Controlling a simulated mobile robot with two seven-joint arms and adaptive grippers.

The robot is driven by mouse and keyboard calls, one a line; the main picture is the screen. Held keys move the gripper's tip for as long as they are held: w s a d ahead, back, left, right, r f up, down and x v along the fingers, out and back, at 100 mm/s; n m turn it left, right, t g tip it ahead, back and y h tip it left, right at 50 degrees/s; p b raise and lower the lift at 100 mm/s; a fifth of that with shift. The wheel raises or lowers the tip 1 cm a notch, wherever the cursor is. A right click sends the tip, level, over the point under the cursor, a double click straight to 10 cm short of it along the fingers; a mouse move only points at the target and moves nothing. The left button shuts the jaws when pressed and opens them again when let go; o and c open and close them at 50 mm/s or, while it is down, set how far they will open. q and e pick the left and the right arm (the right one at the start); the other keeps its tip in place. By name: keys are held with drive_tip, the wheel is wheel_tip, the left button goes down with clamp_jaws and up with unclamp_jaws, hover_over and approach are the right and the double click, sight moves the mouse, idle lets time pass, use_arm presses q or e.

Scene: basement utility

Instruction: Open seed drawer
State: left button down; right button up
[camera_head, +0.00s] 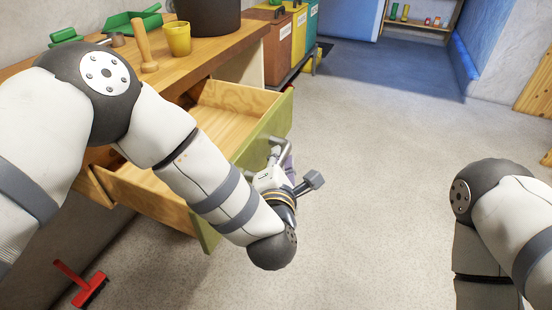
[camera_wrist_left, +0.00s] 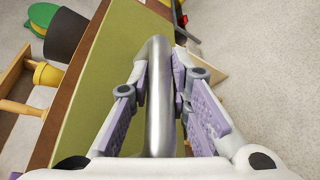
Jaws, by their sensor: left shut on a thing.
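The seed drawer (camera_head: 238,97) is pulled well out of the wooden bench, and its bare wooden inside shows. Its green front (camera_head: 277,119) faces right in the head view and fills much of the left wrist view (camera_wrist_left: 112,65). A bent metal handle (camera_wrist_left: 158,95) stands out from this front; part of it shows in the head view (camera_head: 284,146). My left gripper (camera_head: 276,156) is shut on the handle, with its purple-padded fingers on either side of the bar in the left wrist view (camera_wrist_left: 160,82). My right arm shows, but its gripper is out of frame.
The bench top (camera_head: 207,47) holds a yellow cup (camera_head: 177,39), a wooden tool (camera_head: 144,46), a dark pot (camera_head: 207,14) and a green scoop (camera_head: 133,19). Coloured bins (camera_head: 281,45) stand behind the drawer. A red brush (camera_head: 88,290) lies below left. The floor to the right is clear.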

use_arm(q)
drive_tip(key=c, duration=1.5)
unclamp_jaws()
drive_tip(key=shift+s, duration=0.1)
drive_tip(key=v, duration=1.2)
